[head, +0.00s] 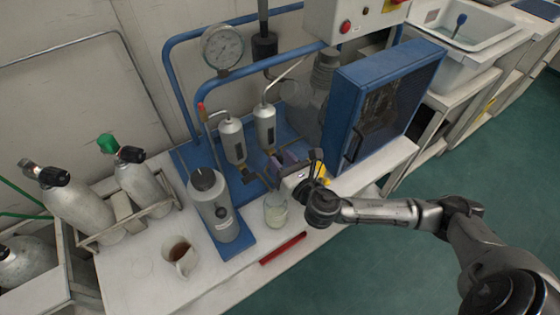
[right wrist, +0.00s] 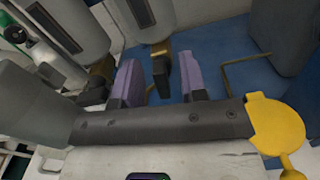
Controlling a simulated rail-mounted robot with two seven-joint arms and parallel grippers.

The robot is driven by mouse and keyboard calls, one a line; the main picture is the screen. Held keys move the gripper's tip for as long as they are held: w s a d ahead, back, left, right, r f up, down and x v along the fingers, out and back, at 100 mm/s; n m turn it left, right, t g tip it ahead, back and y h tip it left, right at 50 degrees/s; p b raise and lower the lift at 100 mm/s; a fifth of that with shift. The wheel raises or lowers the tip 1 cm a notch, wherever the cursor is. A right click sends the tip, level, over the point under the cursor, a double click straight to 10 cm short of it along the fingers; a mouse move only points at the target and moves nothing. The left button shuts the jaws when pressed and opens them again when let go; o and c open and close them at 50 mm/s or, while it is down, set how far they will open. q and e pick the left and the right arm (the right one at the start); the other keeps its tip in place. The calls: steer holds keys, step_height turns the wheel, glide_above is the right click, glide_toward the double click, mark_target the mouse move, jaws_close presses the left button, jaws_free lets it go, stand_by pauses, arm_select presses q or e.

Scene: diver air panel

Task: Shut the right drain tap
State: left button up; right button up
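Two grey filter cylinders stand side by side on the blue panel, the left one (head: 232,141) and the right one (head: 265,125). In the right wrist view, the right drain tap has a brass body (right wrist: 160,48) under its cylinder and a black handle (right wrist: 162,76) pointing down in the picture. My right gripper (head: 282,163) is open, its purple fingers (right wrist: 162,84) on either side of that handle, with gaps visible. In the head view the gripper hides the right tap. The left tap (right wrist: 102,66) shows to the left. My left gripper is out of view.
A glass jar (head: 276,212) stands close below my right gripper. A red bar (head: 283,249) lies at the bench edge. A grey canister (head: 214,207) and a mug of brown liquid (head: 181,257) are to the left. A blue-framed cabinet (head: 350,105) stands close to the right.

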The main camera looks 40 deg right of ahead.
steer(key=shift+w, duration=0.4)
steer(key=shift+c, duration=0.2)
jaws_close()
